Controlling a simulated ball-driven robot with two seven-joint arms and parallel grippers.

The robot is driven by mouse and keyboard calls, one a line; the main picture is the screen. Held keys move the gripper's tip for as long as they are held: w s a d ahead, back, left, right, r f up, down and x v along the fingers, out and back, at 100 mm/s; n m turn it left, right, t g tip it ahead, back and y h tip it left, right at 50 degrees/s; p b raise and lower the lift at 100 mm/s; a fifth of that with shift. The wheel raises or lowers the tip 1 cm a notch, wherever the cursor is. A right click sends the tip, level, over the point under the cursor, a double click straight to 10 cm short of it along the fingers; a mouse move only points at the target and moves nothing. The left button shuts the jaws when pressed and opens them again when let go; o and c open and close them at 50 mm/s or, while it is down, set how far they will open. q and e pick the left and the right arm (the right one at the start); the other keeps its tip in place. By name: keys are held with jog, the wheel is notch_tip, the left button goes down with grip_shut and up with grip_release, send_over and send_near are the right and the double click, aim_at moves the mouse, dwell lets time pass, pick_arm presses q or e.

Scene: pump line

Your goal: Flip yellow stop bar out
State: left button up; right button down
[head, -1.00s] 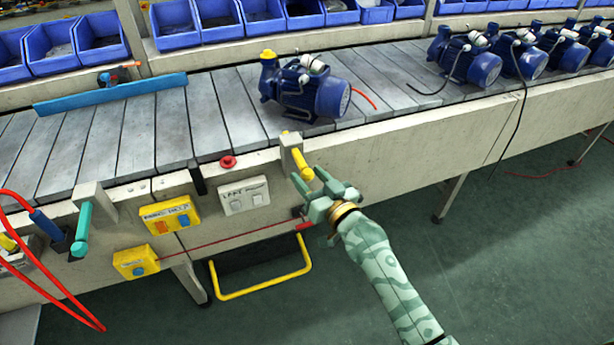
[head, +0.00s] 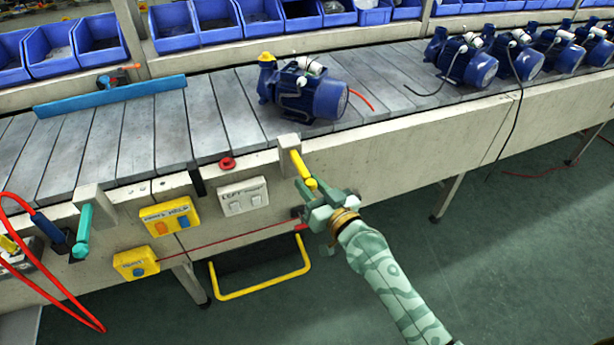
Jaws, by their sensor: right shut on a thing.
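The yellow stop bar (head: 301,166) sticks out from a pale block (head: 289,142) on the near side of the conveyor, pointing forward and slightly right. My right gripper (head: 313,190) is at the outer end of the bar and shut on it; the fingers partly hide the bar's tip. A blue pump (head: 312,95) with a yellow cap stands on the conveyor (head: 225,110) behind the bar. My left gripper is not in view.
A teal bar (head: 83,232) on a similar block, yellow button boxes (head: 170,216), a white switch plate (head: 243,196) and a red button (head: 227,163) line the conveyor's front. A yellow hoop (head: 262,291) hangs below. More pumps (head: 467,58) stand at the upper right.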

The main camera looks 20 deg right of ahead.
jog(key=shift+f, duration=0.1)
jog(key=c, duration=1.1)
grip_release()
jog(key=shift+s, duration=0.1)
jog(key=shift+c, duration=0.2)
jog(key=p+v, duration=0.2)
jog(key=v, duration=1.4)
jog(key=shift+s, duration=0.2)
